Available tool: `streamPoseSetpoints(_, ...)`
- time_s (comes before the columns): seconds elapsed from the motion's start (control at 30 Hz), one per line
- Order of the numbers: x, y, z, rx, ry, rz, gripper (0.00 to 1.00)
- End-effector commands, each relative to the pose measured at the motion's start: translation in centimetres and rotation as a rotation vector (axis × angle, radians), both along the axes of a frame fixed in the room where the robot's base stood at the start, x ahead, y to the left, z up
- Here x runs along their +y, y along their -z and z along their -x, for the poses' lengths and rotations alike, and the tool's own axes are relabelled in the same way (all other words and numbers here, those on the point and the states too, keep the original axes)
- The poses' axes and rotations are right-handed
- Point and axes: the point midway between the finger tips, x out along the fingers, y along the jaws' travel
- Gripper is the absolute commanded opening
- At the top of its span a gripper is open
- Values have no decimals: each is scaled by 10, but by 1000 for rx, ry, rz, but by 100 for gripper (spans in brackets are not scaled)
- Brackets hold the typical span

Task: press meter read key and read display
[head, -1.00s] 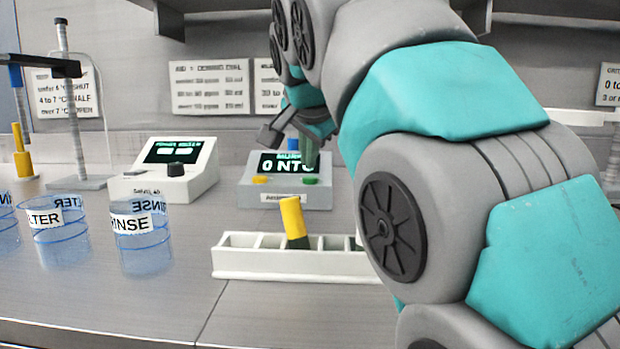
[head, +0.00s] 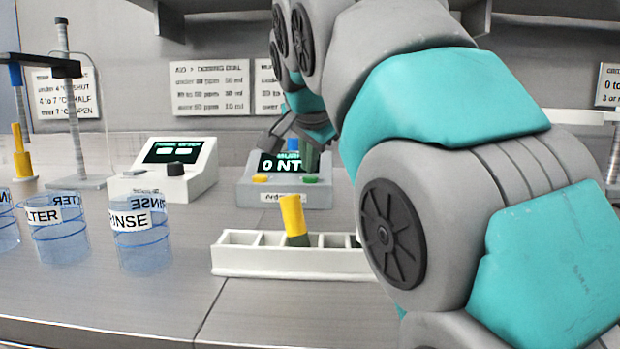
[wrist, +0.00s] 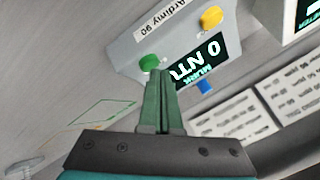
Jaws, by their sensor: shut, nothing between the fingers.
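The grey meter (head: 283,196) stands on the bench in the head view. Its dark display (head: 272,163) shows "0 NT", with the end covered by my gripper. In the wrist view the display (wrist: 208,57) is upside down and also begins with "0 NT"; a smaller green line on it is only partly legible. The meter's front has a yellow key (head: 260,179) and a green key (head: 310,179). My gripper (wrist: 160,74) is shut and empty, with its tips right by the green key (wrist: 149,62). I cannot tell whether they touch it.
A white rack (head: 290,263) holding a yellow-capped vial (head: 292,215) stands in front of the meter. A second console (head: 172,172) stands to the left. Labelled clear beakers (head: 140,240) stand at the front left. Bench space between beakers and rack is clear.

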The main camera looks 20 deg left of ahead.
Motion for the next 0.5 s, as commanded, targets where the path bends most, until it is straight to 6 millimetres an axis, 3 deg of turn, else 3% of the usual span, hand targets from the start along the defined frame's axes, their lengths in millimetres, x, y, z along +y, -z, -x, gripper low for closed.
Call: streamPoseSetpoints(0.5,0,7,0,0,0,0,0)
